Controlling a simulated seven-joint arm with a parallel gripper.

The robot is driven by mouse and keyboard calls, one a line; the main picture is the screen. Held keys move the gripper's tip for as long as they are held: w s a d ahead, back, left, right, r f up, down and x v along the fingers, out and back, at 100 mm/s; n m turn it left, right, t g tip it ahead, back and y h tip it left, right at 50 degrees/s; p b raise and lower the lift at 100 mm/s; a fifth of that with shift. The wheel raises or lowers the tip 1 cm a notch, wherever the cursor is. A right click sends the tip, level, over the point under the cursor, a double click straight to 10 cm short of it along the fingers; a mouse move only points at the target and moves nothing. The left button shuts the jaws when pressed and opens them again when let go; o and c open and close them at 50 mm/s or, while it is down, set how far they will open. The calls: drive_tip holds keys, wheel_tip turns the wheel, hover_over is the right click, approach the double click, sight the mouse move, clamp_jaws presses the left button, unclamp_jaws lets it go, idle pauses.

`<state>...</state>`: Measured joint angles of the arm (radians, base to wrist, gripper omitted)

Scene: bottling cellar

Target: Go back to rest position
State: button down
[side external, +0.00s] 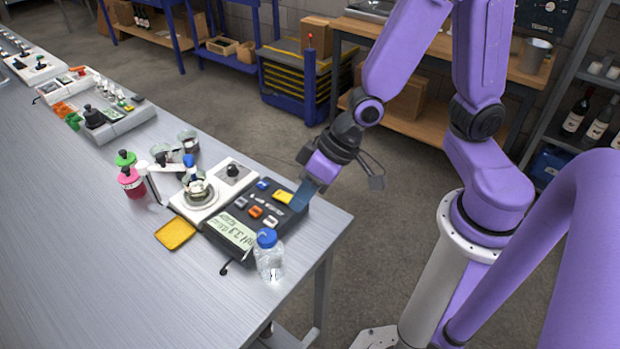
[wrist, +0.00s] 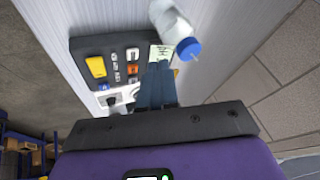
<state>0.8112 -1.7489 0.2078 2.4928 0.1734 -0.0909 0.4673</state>
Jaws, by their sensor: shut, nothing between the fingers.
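The box has yellow, orange, white and blue buttons and a display. In the wrist view my blue fingers (wrist: 157,80) are together and empty, in front of the box (wrist: 92,48) and partly covering its display. A clear bottle with a blue cap (side external: 268,262) stands upright at the table's edge, next to the box. It also shows in the wrist view (wrist: 170,22), beside the fingertips.
A white unit with a round dish (side external: 232,172) adjoins the box. A yellow tray (side external: 175,234), pink (side external: 132,188) and green-capped bottles, and glass jars stand to its left. More instruments line the table's far left. Floor (side external: 390,240) is open between table and my base.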

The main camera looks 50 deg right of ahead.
drive_tip(key=s+d+r+n+g+h, duration=0.3)
drive_tip(key=s+d+r+n+h, duration=0.1)
drive_tip(key=s+d+r+n, duration=0.3)
drive_tip(key=s+d+n, duration=0.2)
drive_tip(key=s+d, duration=0.2)
drive_tip(key=s, duration=0.1)
drive_tip(key=shift+s+r, duration=0.15)
drive_tip(key=shift+r, duration=0.1)
